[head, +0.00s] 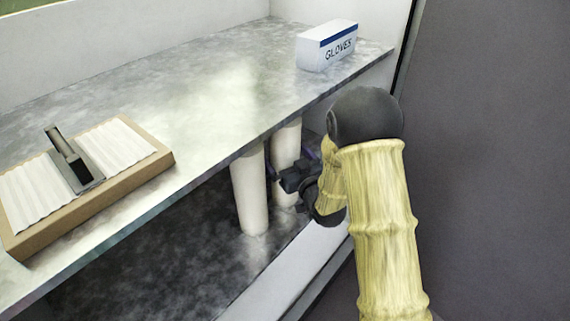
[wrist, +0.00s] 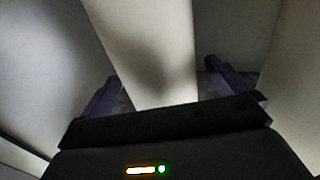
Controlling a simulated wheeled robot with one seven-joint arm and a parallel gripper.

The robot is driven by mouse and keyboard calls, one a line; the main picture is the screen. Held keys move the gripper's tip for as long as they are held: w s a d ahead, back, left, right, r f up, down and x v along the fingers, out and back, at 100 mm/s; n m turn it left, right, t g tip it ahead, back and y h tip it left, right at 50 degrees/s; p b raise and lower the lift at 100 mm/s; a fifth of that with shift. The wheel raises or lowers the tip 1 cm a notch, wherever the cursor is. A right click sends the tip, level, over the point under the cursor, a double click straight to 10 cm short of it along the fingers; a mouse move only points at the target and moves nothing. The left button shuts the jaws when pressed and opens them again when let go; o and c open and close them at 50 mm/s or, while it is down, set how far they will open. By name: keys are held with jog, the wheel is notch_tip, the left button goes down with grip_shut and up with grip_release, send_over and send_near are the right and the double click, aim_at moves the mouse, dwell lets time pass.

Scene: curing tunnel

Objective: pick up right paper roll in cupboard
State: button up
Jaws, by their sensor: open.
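Two pale, upright paper rolls stand side by side in the cupboard's lower compartment in the head view. The right paper roll (head: 286,146) is a little farther back than the left paper roll (head: 249,192). The shelf edge hides their tops. My gripper (head: 284,178) is at the right roll, covering part of its lower half. In the wrist view my gripper (wrist: 163,82) has its two dark fingers apart, one on each side of a pale roll (wrist: 155,45), which looks to be the right one. Gaps show between the roll and the fingers.
The metal shelf (head: 215,95) lies above the rolls, with its front edge close to my arm. On it are a glove box (head: 327,46) and a wooden tray (head: 150,168) with white sheets and a dark tool. The compartment floor (head: 170,270) left of the rolls is clear.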

jog(key=shift+x, duration=0.85)
jog(key=shift+r, duration=0.1)
jog(key=c, duration=1.6)
jog(key=shift+r, duration=0.1)
